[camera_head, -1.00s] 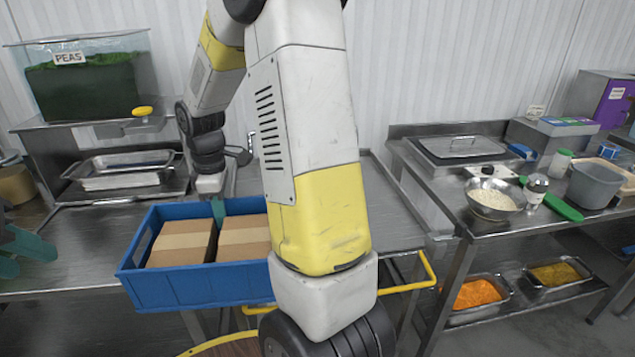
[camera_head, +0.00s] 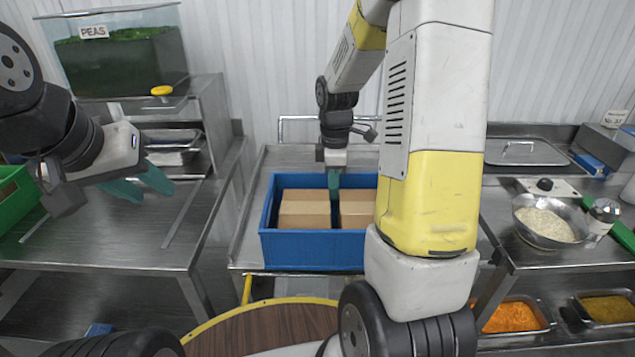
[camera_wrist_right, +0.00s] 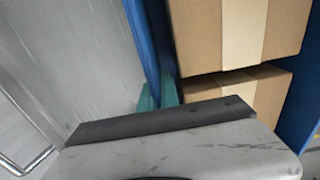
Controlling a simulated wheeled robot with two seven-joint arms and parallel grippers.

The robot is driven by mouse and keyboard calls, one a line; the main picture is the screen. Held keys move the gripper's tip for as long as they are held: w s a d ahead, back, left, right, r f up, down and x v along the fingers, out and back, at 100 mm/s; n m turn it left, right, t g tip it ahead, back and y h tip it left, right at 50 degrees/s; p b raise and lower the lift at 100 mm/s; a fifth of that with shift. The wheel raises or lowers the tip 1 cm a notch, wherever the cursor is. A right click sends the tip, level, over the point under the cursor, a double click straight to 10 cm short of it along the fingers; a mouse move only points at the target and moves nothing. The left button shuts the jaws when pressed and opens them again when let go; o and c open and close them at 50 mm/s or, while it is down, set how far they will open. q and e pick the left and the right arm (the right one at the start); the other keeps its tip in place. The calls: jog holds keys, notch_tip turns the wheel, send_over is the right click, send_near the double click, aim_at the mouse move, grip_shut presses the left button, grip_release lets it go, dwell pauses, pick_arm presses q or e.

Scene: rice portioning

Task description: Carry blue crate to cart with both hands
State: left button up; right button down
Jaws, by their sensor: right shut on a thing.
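The blue crate (camera_head: 312,250), holding brown cardboard boxes (camera_head: 304,208), sits over the steel top of the cart (camera_head: 250,235); any small gap beneath it cannot be judged. My right gripper (camera_head: 334,182) is shut on the crate's far wall. In the right wrist view its teal fingers (camera_wrist_right: 160,93) straddle the blue wall (camera_wrist_right: 150,45), beside the boxes (camera_wrist_right: 235,35). My right forearm hides the crate's right end. My left gripper (camera_head: 145,186) is open and empty, above the left counter and well apart from the crate.
The left steel counter (camera_head: 110,235) holds a green crate (camera_head: 15,208) at its edge. The PEAS tank (camera_head: 120,60) stands on a shelf behind. At right, a counter carries a rice bowl (camera_head: 545,225) and shaker (camera_head: 600,215).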

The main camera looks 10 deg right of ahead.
jog(key=shift+w+d+f, duration=0.7)
jog(key=shift+w+d, duration=0.25)
jog(key=shift+w, duration=0.35)
jog(key=shift+w+d+f, duration=0.75)
jog(key=shift+w+d, duration=0.25)
jog(key=shift+w, duration=0.35)
jog(key=shift+w+d+f, duration=0.7)
jog(key=shift+w+d, duration=0.25)
jog(key=shift+w, duration=0.35)
